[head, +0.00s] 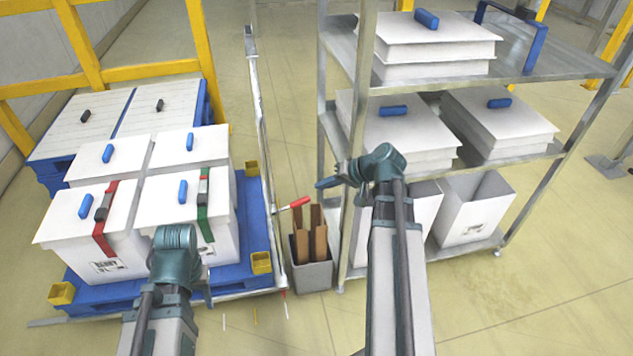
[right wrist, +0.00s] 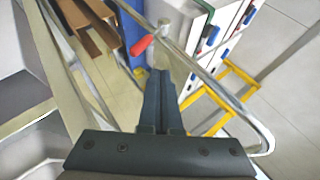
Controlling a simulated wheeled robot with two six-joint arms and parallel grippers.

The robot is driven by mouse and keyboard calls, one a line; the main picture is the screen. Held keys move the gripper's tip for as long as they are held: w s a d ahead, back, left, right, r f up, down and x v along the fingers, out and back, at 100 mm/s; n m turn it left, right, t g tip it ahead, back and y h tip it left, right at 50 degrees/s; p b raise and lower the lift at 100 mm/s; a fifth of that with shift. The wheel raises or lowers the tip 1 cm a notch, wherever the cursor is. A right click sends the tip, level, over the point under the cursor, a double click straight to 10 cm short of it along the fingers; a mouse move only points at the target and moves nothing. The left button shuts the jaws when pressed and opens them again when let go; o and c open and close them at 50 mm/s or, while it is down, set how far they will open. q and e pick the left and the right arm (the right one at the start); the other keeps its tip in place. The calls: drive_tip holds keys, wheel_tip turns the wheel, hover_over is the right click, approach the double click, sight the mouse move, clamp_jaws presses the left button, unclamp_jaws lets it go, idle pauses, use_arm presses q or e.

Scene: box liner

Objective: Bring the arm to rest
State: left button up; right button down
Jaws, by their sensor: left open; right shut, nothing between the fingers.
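My left arm comes in at the bottom left of the head view in front of the boxes. Its gripper (head: 204,288) is mostly hidden by the arm and wrist; its jaws are open, and I see nothing held. My right arm reaches up the middle of the head view, bent at the top. Its gripper (head: 326,183) points left beside the shelf's front-left post. In the right wrist view the right gripper (right wrist: 161,98) is shut with its fingers together and empty. A metal rail and a red handle (right wrist: 142,45) show just beyond its tips.
Several lidded white boxes (head: 104,235) stand on a blue pallet (head: 256,222) at left. A metal shelf (head: 540,62) with white boxes stands at right. Between them are a metal rail (head: 262,120), a red handle (head: 299,202) and a grey bin (head: 311,277) with brown pieces. The front-right floor is clear.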

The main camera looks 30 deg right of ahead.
idle(0.6)
drive_tip(key=s+a+f+n+g+h, duration=0.2)
drive_tip(key=s+a+n+g, duration=0.15)
drive_tip(key=a, duration=0.65)
drive_tip(key=s+a+f+n+g+h, duration=0.25)
drive_tip(key=s+a, duration=0.25)
drive_tip(key=a, duration=0.4)
drive_tip(key=s+a+f+n+g+h, duration=0.25)
drive_tip(key=s+a, duration=0.25)
drive_tip(key=a, duration=0.5)
wheel_tip(320, 180, up, 18)
drive_tip(key=p, duration=1.8)
drive_tip(key=shift+r+n, duration=0.25)
drive_tip(key=shift+n, duration=0.2)
drive_tip(key=shift+s+t, duration=0.1)
drive_tip(key=shift+t, duration=0.15)
